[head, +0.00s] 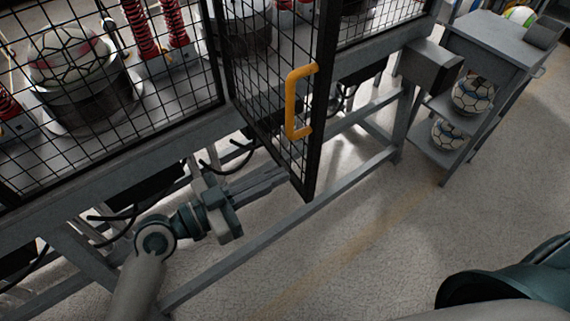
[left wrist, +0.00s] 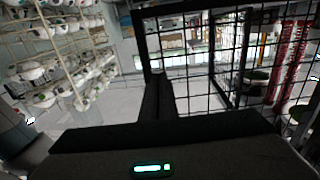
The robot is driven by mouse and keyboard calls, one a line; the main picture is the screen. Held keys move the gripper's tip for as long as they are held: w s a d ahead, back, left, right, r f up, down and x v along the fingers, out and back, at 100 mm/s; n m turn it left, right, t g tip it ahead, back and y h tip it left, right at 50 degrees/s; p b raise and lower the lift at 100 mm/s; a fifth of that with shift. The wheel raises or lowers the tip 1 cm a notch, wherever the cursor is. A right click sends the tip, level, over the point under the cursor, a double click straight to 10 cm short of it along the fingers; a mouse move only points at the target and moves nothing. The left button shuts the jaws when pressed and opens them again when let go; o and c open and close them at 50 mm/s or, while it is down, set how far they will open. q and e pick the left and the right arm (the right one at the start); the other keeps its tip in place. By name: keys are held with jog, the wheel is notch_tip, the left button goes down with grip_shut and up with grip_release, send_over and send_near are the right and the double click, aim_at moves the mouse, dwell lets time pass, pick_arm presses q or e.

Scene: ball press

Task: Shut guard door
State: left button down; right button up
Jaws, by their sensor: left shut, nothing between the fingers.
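The guard door (head: 262,105) is a black-framed mesh panel with an orange handle (head: 290,102) near its free edge. In the head view it stands ajar, swung out from the press enclosure. My left gripper (head: 283,174) is shut and empty, low beside the door's bottom edge and left of its free corner. I cannot tell whether the fingertips touch the door. In the left wrist view, the shut fingers (left wrist: 158,98) point at a mesh panel (left wrist: 190,85) with a dark frame. My right gripper is out of view.
Fixed mesh panels (head: 100,100) close the press front, with a ball (head: 68,58) and red springs (head: 140,30) behind. A grey frame rail (head: 270,235) runs low beneath. A shelf cart (head: 495,45) with balls stands at right. Open floor (head: 375,245) lies in front.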

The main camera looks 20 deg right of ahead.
pick_arm(q)
jog(key=shift+p+x, duration=0.55)
jog(key=shift+x, duration=0.85)
jog(key=shift+d, duration=0.1)
